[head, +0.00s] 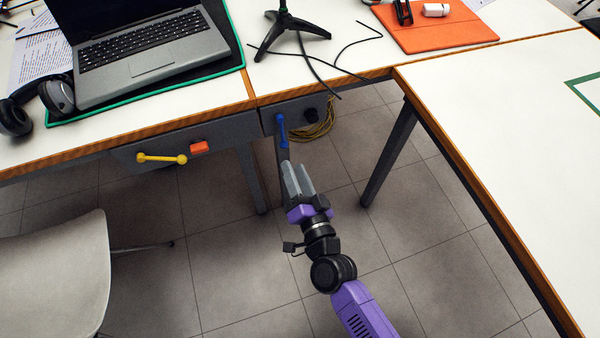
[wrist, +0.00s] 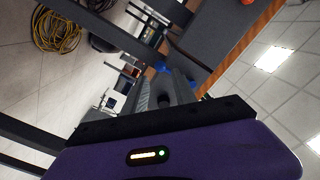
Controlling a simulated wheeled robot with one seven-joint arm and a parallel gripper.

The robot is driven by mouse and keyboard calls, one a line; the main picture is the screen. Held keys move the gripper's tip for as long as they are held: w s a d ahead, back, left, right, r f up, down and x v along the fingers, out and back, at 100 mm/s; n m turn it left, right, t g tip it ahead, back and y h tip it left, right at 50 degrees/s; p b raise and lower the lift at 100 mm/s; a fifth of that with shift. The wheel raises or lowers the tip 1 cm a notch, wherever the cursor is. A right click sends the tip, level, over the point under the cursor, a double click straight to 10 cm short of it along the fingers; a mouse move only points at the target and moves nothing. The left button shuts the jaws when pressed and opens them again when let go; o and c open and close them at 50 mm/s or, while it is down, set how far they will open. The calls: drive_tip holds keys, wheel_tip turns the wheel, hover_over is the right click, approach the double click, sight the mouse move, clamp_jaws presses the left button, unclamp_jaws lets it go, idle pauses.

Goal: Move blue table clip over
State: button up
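The blue table clip (head: 281,130) is a slim upright blue piece on the grey panel under the table edge, near the corner where the tables meet. In the wrist view, part of the blue clip (wrist: 162,67) shows just beyond the fingertips. My gripper (head: 292,166) is below and slightly right of the clip in the head view, with its grey fingers pointing up toward it. In the wrist view, my gripper (wrist: 163,78) has a gap between its fingers. Nothing is seen held, and the fingers look apart from the clip, though the exact distance is unclear.
A yellow handle (head: 162,158) and an orange block (head: 199,147) are on the left panel. A table leg (head: 388,155) stands right; a chair (head: 50,270) stands left.

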drive_tip(key=b+x, duration=0.2)
drive_tip(key=x, duration=0.5)
drive_tip(key=shift+f, duration=0.1)
drive_tip(key=c, duration=0.7)
drive_tip(key=shift+s+a+r+p, duration=0.15)
drive_tip(key=shift+a+r+p, duration=0.05)
drive_tip(key=shift+a+p, duration=0.4)
drive_tip(key=shift+s+a+r+p, duration=0.15)
drive_tip(key=shift+a+p, duration=0.3)
drive_tip(key=shift+a, duration=0.15)
clamp_jaws()
drive_tip(key=shift+r, duration=0.1)
drive_tip(key=shift+s+a+r+p, duration=0.15)
drive_tip(key=shift+a+r+p, duration=0.1)
drive_tip(key=shift+a+p, duration=0.35)
drive_tip(key=shift+s+a+r+p, duration=0.15)
drive_tip(key=shift+a+r+p, duration=0.1)
drive_tip(key=shift+a+p, duration=0.3)
